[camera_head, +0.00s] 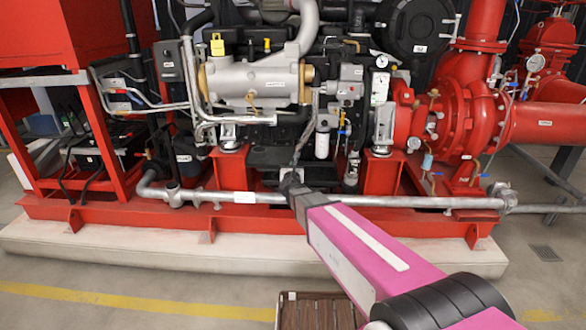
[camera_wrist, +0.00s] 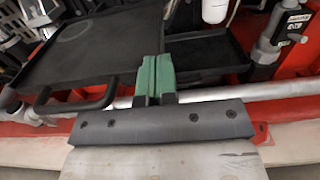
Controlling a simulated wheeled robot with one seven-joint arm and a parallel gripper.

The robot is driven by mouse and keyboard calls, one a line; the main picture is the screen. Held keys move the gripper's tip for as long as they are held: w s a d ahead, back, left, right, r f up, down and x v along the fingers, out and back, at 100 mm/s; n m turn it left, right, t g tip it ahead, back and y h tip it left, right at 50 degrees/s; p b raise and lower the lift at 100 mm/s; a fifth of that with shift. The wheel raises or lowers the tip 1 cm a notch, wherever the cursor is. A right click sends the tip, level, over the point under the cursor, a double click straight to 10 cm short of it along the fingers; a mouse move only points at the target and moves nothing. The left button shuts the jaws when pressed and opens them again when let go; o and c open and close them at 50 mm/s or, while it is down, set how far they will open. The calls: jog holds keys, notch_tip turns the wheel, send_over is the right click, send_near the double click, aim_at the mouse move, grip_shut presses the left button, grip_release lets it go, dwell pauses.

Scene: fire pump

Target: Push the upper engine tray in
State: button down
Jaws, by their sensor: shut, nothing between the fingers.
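The upper engine tray (camera_wrist: 95,45) is a flat black tray with a raised rim and a bar handle (camera_wrist: 75,106) on its near edge, in the left half of the wrist view. A second black tray-like surface (camera_wrist: 205,52) shows to its right and seems lower. My gripper (camera_wrist: 154,68) has green fingers, shut and empty, at the upper tray's right side; I cannot tell whether they touch it. In the head view my gripper (camera_head: 292,180) is in front of the dark area under the engine (camera_head: 265,80), and the trays are hard to make out there.
A grey horizontal pipe (camera_head: 400,202) runs along the front of the red base frame (camera_head: 240,220), close to my gripper. A white filter (camera_head: 322,143) hangs to the right. A red pump (camera_head: 465,110) stands at the right.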

jog(key=w, duration=1.4)
jog(key=shift+w+d, duration=0.2)
jog(key=shift+w, duration=0.8)
